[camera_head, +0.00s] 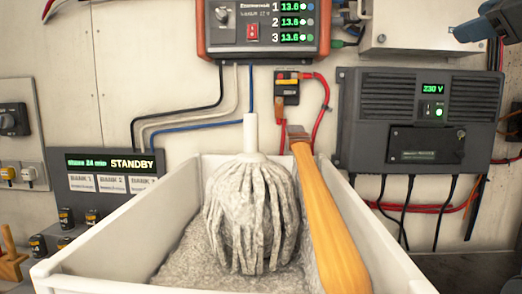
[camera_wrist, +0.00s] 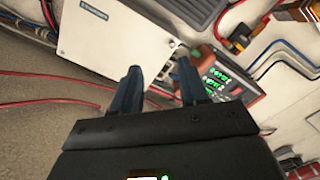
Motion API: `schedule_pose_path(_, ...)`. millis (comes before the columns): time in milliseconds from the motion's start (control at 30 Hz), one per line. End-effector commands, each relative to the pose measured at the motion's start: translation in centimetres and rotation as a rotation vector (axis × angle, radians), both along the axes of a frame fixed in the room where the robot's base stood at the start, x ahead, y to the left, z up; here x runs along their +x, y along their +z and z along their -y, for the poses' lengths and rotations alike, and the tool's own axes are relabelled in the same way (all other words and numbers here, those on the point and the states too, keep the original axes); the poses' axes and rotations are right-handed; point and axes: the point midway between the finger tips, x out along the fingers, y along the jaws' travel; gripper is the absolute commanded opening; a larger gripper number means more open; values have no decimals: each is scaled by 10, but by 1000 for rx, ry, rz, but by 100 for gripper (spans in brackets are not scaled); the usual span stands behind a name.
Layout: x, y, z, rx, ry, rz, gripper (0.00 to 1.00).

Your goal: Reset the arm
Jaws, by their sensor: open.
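My gripper (camera_wrist: 160,72) shows in the wrist view with its two dark blue fingers apart and nothing between them. Beyond the fingers are a pale box and the orange-edged charger panel, seen tilted. In the head view, only a dark blue part at the top right corner shows, which looks like a piece of my gripper (camera_head: 487,27). It is in front of the wall, near the white box, and the rest of the arm is out of the picture.
A white bin (camera_head: 100,267) in front holds a grey mop head (camera_head: 250,215) and a wooden handle (camera_head: 328,220). Behind are the charger (camera_head: 262,48), white box (camera_head: 415,28), grey inverter (camera_head: 415,118), standby panel (camera_head: 110,165) and hanging cables. An orange wooden object (camera_head: 10,262) stands at left.

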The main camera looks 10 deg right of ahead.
Motion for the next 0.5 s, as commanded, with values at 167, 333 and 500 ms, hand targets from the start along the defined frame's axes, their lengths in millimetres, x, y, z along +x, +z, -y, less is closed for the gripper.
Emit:
schedule_pose_path(167, 9, -20, -1, 33, 8, -1, 44)
schedule_pose_path(333, 19, -48, -3, 75, 17, -1, 44)
schedule_pose_path(500, 31, -89, -8, 134, 30, -3, 44)
